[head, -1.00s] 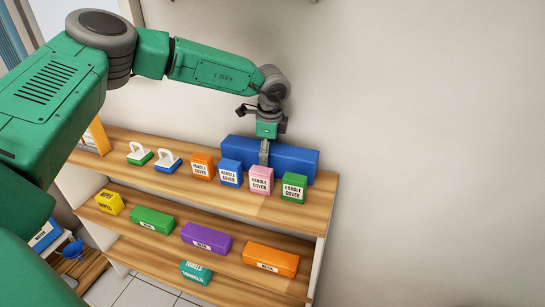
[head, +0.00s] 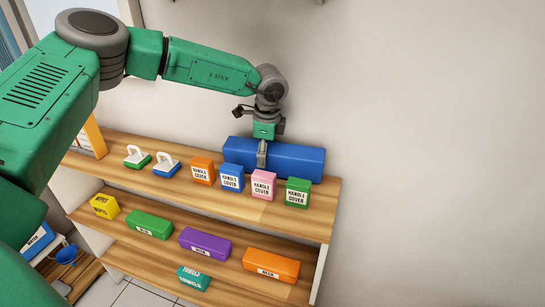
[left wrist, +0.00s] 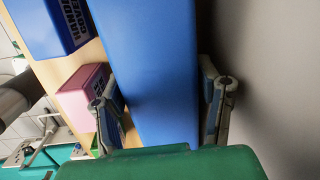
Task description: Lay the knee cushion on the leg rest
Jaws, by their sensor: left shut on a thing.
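The knee cushion is a long blue block (head: 295,160) at the back of the top shelf, behind the row of handle cover boxes. My left gripper (head: 262,155) comes down on it from above and is shut on it, near its middle in the head view. In the left wrist view the blue cushion (left wrist: 155,70) runs between the two fingers, one on each side. Whether its underside touches the shelf is hidden by the boxes. The leg rest is not in view. My right gripper is not in view.
Orange, blue, pink and green handle cover boxes (head: 264,185) stand close in front of the cushion. Two white-handled items (head: 167,164) stand to their left. A lower shelf (head: 170,243) holds several coloured boxes. A bare wall (head: 430,150) rises behind.

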